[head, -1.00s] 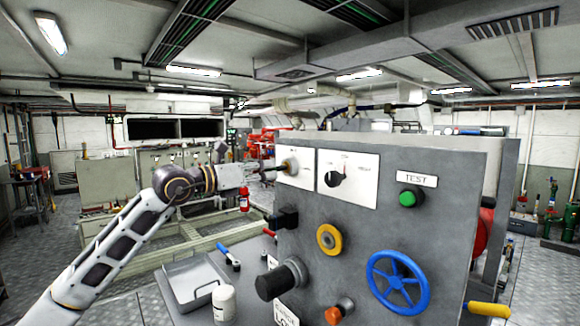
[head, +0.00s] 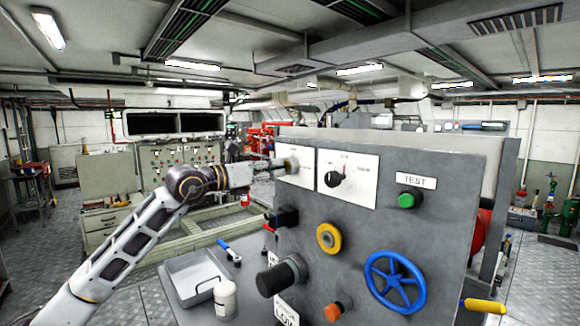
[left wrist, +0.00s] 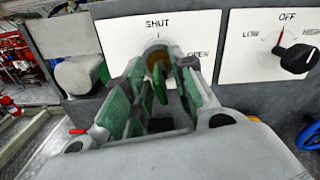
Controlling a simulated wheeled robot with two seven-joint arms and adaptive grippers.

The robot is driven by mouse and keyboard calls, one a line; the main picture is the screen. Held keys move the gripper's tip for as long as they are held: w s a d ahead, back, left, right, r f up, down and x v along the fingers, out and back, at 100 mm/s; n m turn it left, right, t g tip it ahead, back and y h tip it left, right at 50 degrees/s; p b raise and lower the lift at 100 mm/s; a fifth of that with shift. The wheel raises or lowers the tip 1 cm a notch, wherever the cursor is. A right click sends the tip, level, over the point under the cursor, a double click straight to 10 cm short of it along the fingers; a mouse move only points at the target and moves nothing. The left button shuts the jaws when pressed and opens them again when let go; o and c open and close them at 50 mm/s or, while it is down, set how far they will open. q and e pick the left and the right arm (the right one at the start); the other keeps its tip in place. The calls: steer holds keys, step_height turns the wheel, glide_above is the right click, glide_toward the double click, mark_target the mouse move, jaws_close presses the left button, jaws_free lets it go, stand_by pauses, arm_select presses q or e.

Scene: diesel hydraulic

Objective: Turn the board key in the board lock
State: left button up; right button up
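The board lock (left wrist: 158,62) is a brass-coloured round piece on a white plate marked SHUT and OPEN in the left wrist view. In the head view this plate (head: 294,167) is at the upper left of the grey panel. A thin green piece, seemingly the board key (left wrist: 160,88), stands at the lock between my left fingers. My left gripper (left wrist: 161,68) points at the plate, with its green-padded fingers apart on either side of the key. In the head view the left gripper (head: 281,164) reaches the plate and hides part of it. My right gripper is not in view.
A second plate with a black knob (head: 334,178) is to the right. A green TEST button (head: 406,200), yellow ring (head: 328,238), blue handwheel (head: 396,281) and black knob (head: 281,275) project from the panel. A metal tray (head: 193,276) and white bottle (head: 225,298) stand below the arm.

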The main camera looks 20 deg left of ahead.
arm_select(q)
jaws_close()
steer(key=shift+m, duration=2.2)
steer(key=shift+o, duration=1.3)
jaws_free()
steer(key=shift+s+a, duration=0.1)
steer(key=v, duration=1.1)
steer(key=shift+s, duration=0.3)
